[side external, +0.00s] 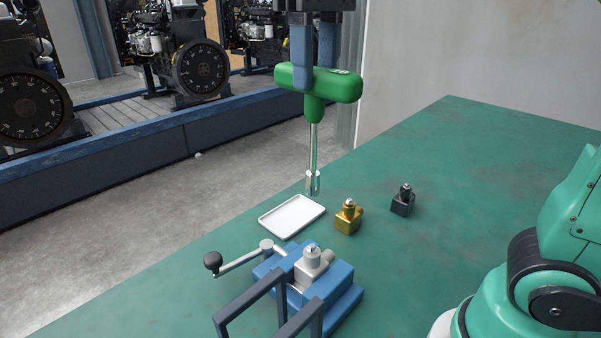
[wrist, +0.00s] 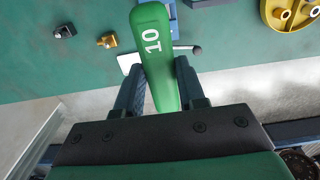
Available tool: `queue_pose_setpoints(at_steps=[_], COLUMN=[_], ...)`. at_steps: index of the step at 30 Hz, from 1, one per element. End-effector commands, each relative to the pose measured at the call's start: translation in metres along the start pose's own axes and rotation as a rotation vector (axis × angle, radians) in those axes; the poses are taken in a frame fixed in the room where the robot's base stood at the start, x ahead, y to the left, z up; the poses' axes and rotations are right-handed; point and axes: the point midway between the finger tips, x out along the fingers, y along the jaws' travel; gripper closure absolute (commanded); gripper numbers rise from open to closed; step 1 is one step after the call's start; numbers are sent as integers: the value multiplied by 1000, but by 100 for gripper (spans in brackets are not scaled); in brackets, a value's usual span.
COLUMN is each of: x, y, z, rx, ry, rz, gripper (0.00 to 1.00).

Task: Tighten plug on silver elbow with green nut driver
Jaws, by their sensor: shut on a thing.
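My gripper (side external: 313,62) is shut on the handle of the green nut driver (side external: 318,84). The driver hangs upright, its metal shaft pointing down and its socket above the table near the white tray. In the wrist view the green handle (wrist: 156,55), marked 10, sits between the fingers of my gripper (wrist: 160,82). The silver elbow (side external: 309,266) with a plug (side external: 312,250) on top is clamped in a blue vise (side external: 330,290). The driver is above and apart from it. The wrist view hides the elbow behind the handle.
A white tray (side external: 291,216) lies at the table's left edge. A brass elbow (side external: 348,219) and a black elbow (side external: 402,202) stand to its right. The vise has a crank handle (side external: 213,262) and blue bars in front. A yellow wheel (wrist: 291,14) shows in the wrist view. The table's far right is clear.

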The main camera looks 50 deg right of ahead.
Motion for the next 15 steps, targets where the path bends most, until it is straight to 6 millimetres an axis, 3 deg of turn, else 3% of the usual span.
queue_pose_setpoints(at_steps=[15], x=[31], y=[3], z=[0], rx=[-1], ry=[0], rz=[0], gripper=[100])
